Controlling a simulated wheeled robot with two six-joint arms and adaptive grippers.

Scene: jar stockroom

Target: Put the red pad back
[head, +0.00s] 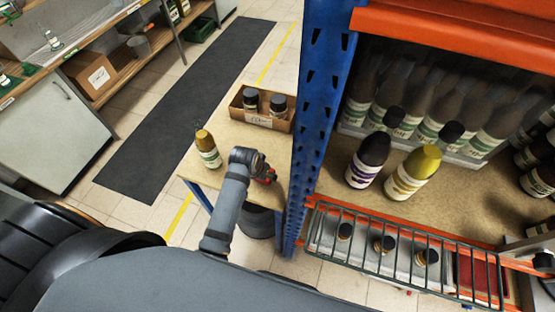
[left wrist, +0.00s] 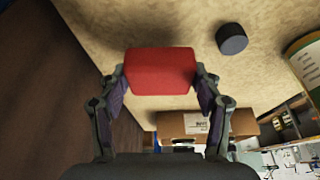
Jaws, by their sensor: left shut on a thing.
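The red pad (left wrist: 160,71) is a block with rounded edges. In the left wrist view it is gripped between the two fingers of my left gripper (left wrist: 161,82). In the head view my left gripper (head: 262,172) is low over the small wooden table (head: 235,137), left of the blue post, with a little red showing at its fingers. I cannot tell whether the pad touches the tabletop. My right gripper is not in view.
A yellow-capped bottle (head: 208,149) and a cardboard box (head: 264,122) with dark-lidded jars stand on the table. A small dark cylinder (left wrist: 232,38) is near the pad. The blue post (head: 322,100) stands close right. A wire-fronted rack (head: 400,262) has a dark red section at its right end.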

